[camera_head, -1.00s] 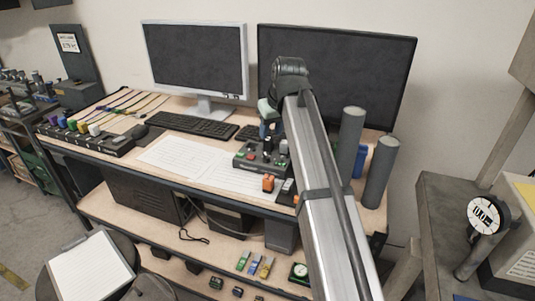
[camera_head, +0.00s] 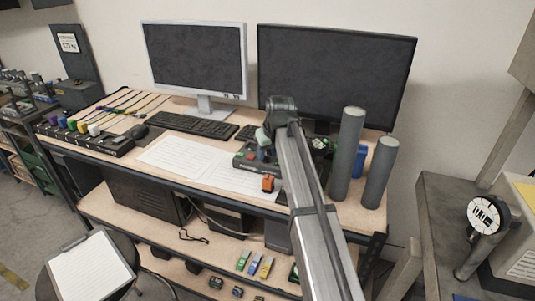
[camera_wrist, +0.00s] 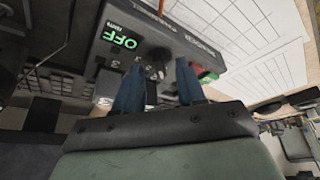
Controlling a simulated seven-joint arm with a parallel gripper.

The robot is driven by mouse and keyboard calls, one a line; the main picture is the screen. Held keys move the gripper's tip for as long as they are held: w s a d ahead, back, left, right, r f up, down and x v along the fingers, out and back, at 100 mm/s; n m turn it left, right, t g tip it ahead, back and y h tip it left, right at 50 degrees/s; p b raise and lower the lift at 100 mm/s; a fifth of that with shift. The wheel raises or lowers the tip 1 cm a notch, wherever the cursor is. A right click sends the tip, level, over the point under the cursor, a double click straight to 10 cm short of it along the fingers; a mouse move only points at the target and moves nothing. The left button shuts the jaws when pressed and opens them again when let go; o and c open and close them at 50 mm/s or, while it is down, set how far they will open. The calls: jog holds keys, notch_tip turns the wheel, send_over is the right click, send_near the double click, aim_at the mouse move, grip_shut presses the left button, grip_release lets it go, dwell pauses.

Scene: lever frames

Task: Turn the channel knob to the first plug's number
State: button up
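The channel control box (camera_head: 244,160) is dark and sits on papers on the desk; my arm covers part of it in the head view. In the wrist view the box (camera_wrist: 104,48) has a green lit OFF display (camera_wrist: 122,40) and a black knob (camera_wrist: 156,62) with white numbers around it. My gripper (camera_wrist: 159,68) has its blue fingers apart, one on each side of the knob. I cannot tell whether they touch it. In the head view the fingers are hidden. Coloured plugs (camera_head: 71,124) stand in a black strip (camera_head: 100,143) at the desk's left; their numbers are unreadable.
Two monitors (camera_head: 195,60) and a keyboard (camera_head: 192,124) stand behind the box. Two grey cylinders (camera_head: 347,150) stand close on the right of my arm. Papers (camera_head: 185,158) lie to the left.

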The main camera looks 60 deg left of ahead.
jog(key=shift+a+f, duration=0.2)
jog(key=shift+f, duration=0.3)
jog(key=shift+c, duration=0.3)
grip_shut()
